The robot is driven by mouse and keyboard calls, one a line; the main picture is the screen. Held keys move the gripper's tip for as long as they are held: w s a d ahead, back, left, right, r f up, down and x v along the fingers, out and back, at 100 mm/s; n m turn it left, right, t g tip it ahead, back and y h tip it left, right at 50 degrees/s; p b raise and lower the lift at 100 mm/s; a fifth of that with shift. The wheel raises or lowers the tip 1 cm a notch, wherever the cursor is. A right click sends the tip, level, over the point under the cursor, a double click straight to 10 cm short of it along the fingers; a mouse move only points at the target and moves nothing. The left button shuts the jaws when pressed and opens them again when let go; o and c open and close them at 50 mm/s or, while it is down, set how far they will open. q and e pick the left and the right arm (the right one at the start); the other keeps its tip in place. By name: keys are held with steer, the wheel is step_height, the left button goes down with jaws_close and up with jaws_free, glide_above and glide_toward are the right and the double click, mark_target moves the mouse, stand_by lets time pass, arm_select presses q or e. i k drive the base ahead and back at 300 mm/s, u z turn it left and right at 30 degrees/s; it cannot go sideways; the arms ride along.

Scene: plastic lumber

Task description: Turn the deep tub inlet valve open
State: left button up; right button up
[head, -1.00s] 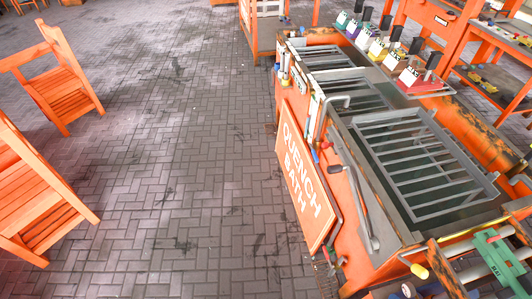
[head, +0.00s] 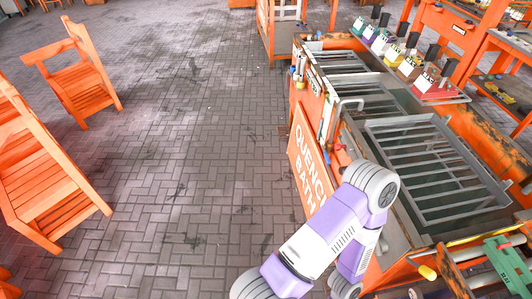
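The orange quench bath has several tubs with grey grates. The nearest, largest tub (head: 352,128) is at right. Small red and blue fittings (head: 340,147) sit on the bath's left side by this tub, above the "QUENCH BATH" sign (head: 303,160). I cannot tell which fitting is the deep tub inlet valve or how it is turned. One of my purple and white arms is in front of the bath's near side, covering the sign's lower right part. Neither gripper shows in the head view.
Labelled containers (head: 408,68) line the far right edge of the bath. A yellow-tipped handle (head: 427,272) and a green device (head: 505,262) are at the lower right. Orange wooden chairs (head: 80,85) stand at left. The paved floor (head: 190,150) between is clear.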

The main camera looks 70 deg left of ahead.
mark_target(326, 155)
steer(key=u, duration=1.9)
steer(key=i, duration=1)
